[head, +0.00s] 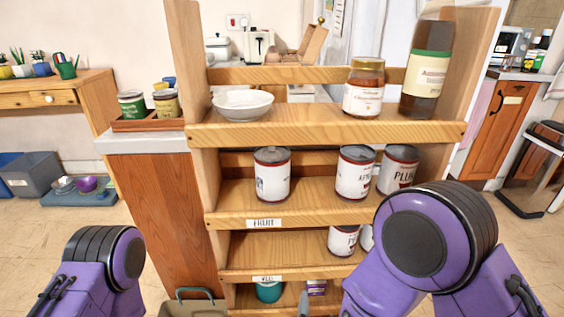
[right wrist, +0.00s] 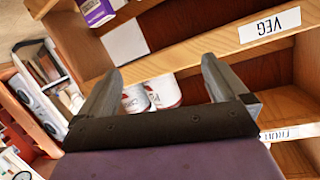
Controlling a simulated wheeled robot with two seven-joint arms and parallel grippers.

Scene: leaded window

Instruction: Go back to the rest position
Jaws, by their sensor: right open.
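My right gripper (right wrist: 161,66) is open in the right wrist view, its two grey fingers wide apart. Nothing is gripped. It is at the front of the lower part of the wooden shelf unit (head: 325,131), close to the VEG label (right wrist: 270,25), which appears upside down. Two white and red cans (right wrist: 150,95) show beyond the fingers, and I cannot tell how far off.
The top shelf holds a white bowl (head: 243,104), a jar (head: 364,87) and a tall bottle (head: 427,75). Several cans stand on the FRUIT shelf, one of them at left (head: 272,174). A teal can (head: 269,291) sits below. Open floor (head: 50,225) lies at left.

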